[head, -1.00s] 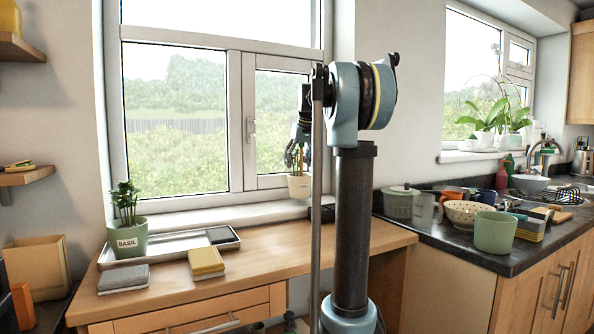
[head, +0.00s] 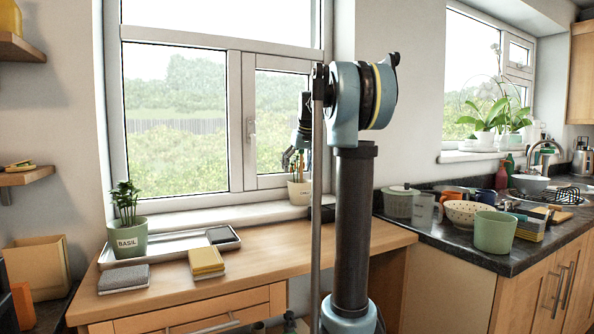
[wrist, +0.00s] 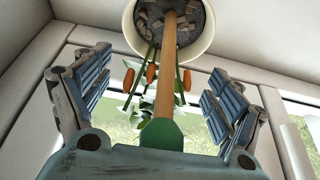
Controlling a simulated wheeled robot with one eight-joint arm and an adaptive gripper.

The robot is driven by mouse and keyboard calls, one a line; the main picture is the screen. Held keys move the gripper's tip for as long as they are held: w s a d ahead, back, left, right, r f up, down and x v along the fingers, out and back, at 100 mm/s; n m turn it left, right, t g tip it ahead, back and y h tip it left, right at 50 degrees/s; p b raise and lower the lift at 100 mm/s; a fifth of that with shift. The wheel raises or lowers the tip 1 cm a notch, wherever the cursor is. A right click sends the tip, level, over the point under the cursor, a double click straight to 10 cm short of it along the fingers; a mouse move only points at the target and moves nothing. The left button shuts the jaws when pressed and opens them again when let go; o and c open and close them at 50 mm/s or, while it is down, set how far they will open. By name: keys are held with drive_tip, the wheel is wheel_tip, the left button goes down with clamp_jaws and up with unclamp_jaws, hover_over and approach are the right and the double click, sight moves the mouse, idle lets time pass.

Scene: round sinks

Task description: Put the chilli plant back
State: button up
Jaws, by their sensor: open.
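The chilli plant is in a small cream pot (head: 300,194), which appears to stand upright on the window sill (head: 232,219), partly behind my arm. My gripper (head: 294,160) is just above the pot, around the plant. In the wrist view the jaws of my gripper (wrist: 157,97) are spread wide, one on each side of a wooden stake (wrist: 168,90) with a green end. The soil-filled pot (wrist: 204,42) lies beyond the fingertips. Orange chillies (wrist: 129,77) and green leaves hang between the fingers. Neither finger visibly grips the stake.
A basil pot (head: 128,240) stands on a tray (head: 170,243) at the left of the wooden counter. Sponges (head: 206,262) lie near the front edge. The window frame (head: 236,120) is close behind my gripper. The dark worktop at right is crowded with crockery.

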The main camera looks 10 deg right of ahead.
drive_tip(key=v, duration=1.2)
drive_tip(key=shift+r, duration=0.1)
